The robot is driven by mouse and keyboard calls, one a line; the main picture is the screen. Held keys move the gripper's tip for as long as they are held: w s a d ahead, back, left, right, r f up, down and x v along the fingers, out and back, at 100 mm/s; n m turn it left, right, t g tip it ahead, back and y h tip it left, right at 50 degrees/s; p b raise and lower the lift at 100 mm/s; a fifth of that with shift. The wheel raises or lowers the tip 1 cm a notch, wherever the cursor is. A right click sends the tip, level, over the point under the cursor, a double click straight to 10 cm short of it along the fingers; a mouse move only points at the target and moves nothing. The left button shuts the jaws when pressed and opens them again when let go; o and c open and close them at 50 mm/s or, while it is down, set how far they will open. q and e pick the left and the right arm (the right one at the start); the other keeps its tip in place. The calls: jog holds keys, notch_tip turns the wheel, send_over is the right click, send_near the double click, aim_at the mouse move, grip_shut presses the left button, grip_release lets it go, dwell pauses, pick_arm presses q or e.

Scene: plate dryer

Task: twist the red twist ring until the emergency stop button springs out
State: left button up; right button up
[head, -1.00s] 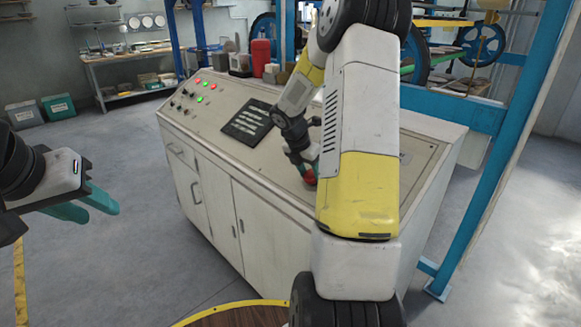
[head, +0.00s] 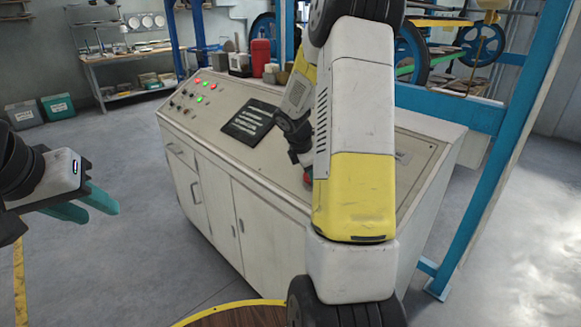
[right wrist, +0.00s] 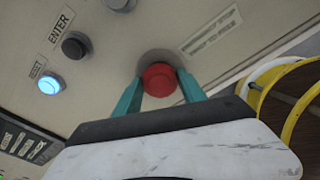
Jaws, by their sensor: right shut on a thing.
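The red emergency stop button with its red twist ring (right wrist: 159,80) sits on the sloping top of the control console. I cannot tell ring from button here. My right gripper (right wrist: 160,86) has its teal fingers on either side of the red ring and is shut on it. In the head view a small red part (head: 307,179) shows beside my right arm, which hides most of that gripper. My left gripper (head: 102,212) is open and empty, in the air left of the console.
The console (head: 210,180) carries lit buttons and a dark panel (head: 248,122). In the right wrist view a lit blue RESET button (right wrist: 49,85) and a dark ENTER button (right wrist: 74,47) lie near the red one. A blue post (head: 505,150) stands at the right.

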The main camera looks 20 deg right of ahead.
jog(key=shift+m, duration=0.3)
jog(key=o, duration=1.4)
jog(key=shift+v, duration=3.9)
